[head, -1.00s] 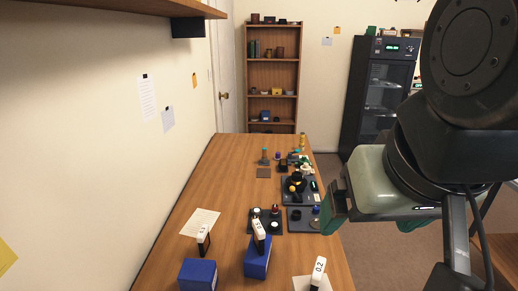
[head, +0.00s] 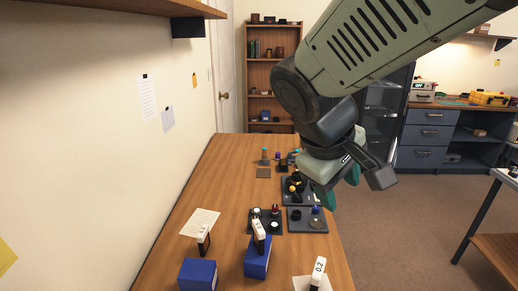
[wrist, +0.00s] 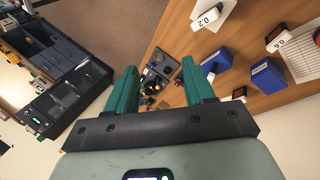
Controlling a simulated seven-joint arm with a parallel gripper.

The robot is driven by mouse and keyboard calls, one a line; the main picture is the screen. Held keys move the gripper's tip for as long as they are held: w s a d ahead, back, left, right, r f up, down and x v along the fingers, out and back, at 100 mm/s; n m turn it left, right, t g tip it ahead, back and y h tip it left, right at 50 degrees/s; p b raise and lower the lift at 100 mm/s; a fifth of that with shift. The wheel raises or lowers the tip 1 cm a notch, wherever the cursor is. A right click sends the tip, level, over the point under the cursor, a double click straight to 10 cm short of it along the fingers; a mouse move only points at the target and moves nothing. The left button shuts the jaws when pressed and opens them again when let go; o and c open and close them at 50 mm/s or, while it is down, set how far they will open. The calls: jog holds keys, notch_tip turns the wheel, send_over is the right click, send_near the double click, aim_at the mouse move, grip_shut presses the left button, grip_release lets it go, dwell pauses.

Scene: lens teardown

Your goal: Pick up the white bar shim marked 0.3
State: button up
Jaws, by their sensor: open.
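In the head view, white-topped bar shims stand on the near table. One shim (head: 318,270) reads 0.2 at the front right. A second (head: 259,230) stands by the middle blue block (head: 257,262). A third (head: 203,236) stands by a paper sheet at the left. The marks on the last two are too small to read surely. The wrist view shows the 0.2 shim (wrist: 209,18) and another (wrist: 277,45) that seems to read 0.6. My gripper (head: 341,186) is open and empty, past the table's right edge, apart from the shims. Its teal fingers also frame the wrist view (wrist: 160,76).
A second blue block (head: 198,275) sits at the front left. Dark trays (head: 307,226) with small parts lie along the table's right side. The left wall and an overhead shelf (head: 110,8) bound the left. The left middle of the tabletop is clear.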

jog(key=w+a+f+n+t+h, duration=0.2)
jog(key=w+a+f+n+h, duration=0.1)
jog(key=w+a+f+n, duration=0.5)
jog(key=n+t+y, duration=0.5)
jog(key=n+t, duration=0.3)
jog(key=n, duration=1.1)
send_near(205, 225)
jog(key=shift+y, duration=0.3)
jog(key=shift+d+x, duration=0.15)
jog(key=shift+x, duration=2.05)
jog(key=shift+d+x, duration=0.1)
jog(key=shift+x, duration=2.15)
jog(key=shift+r, duration=0.1)
jog(key=shift+c, duration=0.4)
grip_shut()
